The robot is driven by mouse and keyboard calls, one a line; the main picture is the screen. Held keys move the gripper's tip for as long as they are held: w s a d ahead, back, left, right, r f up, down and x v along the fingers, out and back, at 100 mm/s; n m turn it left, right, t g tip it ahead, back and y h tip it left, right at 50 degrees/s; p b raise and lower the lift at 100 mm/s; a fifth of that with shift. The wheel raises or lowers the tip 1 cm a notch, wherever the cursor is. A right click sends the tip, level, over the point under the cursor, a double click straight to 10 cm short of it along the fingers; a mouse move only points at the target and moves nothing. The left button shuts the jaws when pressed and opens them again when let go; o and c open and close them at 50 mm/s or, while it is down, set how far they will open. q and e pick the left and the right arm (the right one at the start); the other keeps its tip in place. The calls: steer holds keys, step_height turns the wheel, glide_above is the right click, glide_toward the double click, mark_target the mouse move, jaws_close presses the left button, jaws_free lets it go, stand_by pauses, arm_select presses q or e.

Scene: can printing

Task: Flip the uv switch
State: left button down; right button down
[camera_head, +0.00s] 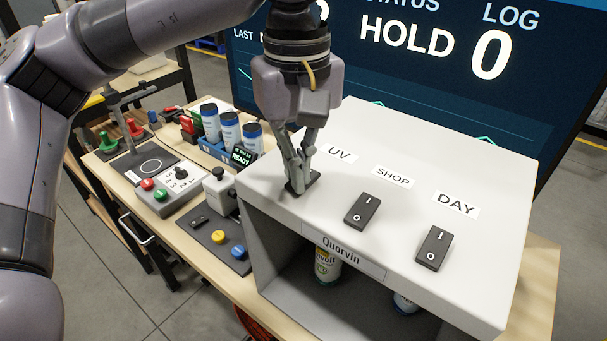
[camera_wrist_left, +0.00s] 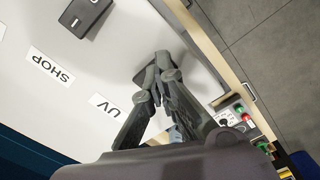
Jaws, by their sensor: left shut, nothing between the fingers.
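The UV switch (camera_head: 313,178) is a dark rocker on the top of the white box (camera_head: 420,160), beside the label "UV" (camera_head: 339,154). My left gripper (camera_head: 297,188) is shut and empty, with its fingertips down at the UV switch, covering most of it. In the left wrist view the shut fingertips (camera_wrist_left: 160,60) lie over the place beside the "UV" label (camera_wrist_left: 105,105). Whether they touch or press the switch, and which way it is tilted, I cannot tell. My right gripper is not in view.
The SHOP switch (camera_head: 362,210) and the DAY switch (camera_head: 434,247) stand to the right on the same box top. Cans (camera_head: 328,264) stand inside the open box below. A control panel (camera_head: 168,190) and a blue can rack (camera_head: 215,150) are at left. A large screen (camera_head: 430,60) stands behind.

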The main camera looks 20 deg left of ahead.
arm_select(q)
steer(key=shift+r+p, duration=2.4)
steer(key=shift+r, duration=1.05)
steer(key=shift+f, duration=0.1)
